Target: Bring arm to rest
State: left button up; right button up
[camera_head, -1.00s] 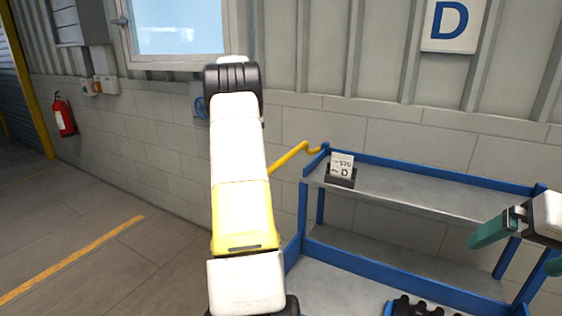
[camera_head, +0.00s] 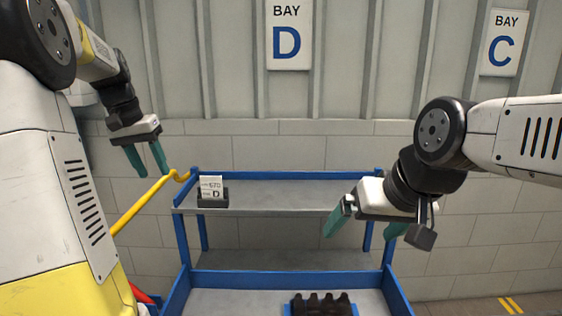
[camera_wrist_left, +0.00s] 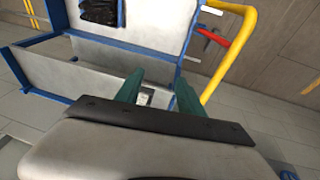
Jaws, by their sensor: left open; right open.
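My left gripper (camera_head: 146,158) is in the upper left of the head view, with its green fingers pointing down, apart and empty. It hangs left of the blue-framed cart, near the yellow handle. Its fingers also show in the left wrist view (camera_wrist_left: 160,92), with the cart beyond them. My right gripper (camera_head: 366,222) is right of centre in the head view, in front of the cart's right side. Its green fingers are wide apart with nothing between them.
The blue cart has a grey upper shelf (camera_head: 270,196) with a card holder (camera_head: 212,192) on its left. The yellow handle (camera_head: 140,204) sticks out left. A bay D sign (camera_head: 287,36) hangs behind.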

pick_arm(q)
jog(key=s+d+f+t, duration=0.1)
jog(key=s+d, duration=0.8)
jog(key=s, duration=0.1)
jog(key=s+d+f+t, duration=0.2)
jog(key=s+d, duration=0.7)
jog(key=s, duration=0.1)
jog(key=shift+s+d+f+m+t+h, duration=0.25)
jog(key=shift+d+m+t+h, duration=0.05)
jog(key=shift+d, duration=0.05)
